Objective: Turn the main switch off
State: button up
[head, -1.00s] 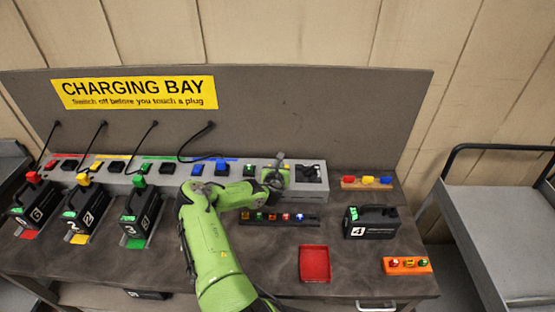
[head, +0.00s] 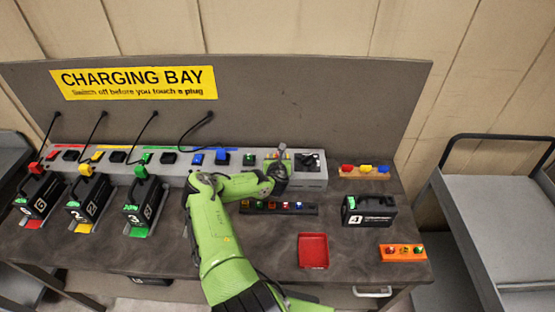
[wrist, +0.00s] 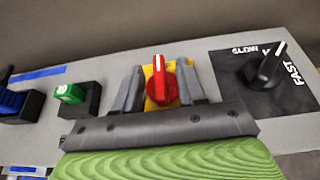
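The main switch (wrist: 162,85) is a red rotary knob on a yellow plate in the wrist view. Its grip bar stands about upright in that view, with a pale mark near the top. My gripper (wrist: 160,88) is open, with one grey finger on each side of the knob. A gap shows at the left finger; the right finger is close to the knob, and I cannot tell if it touches. In the head view my gripper (head: 279,165) is at the right part of the grey charging strip (head: 312,180) and mostly hides the switch.
A black SLOW/FAST dial (wrist: 265,68) is right of the switch. A green rocker (wrist: 70,93) is to its left. A dark rail of coloured buttons (head: 304,210), a red tray (head: 313,251) and battery pack 4 (head: 372,217) are on the bench.

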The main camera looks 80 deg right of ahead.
jog(key=v, duration=1.5)
jog(key=shift+a, duration=0.4)
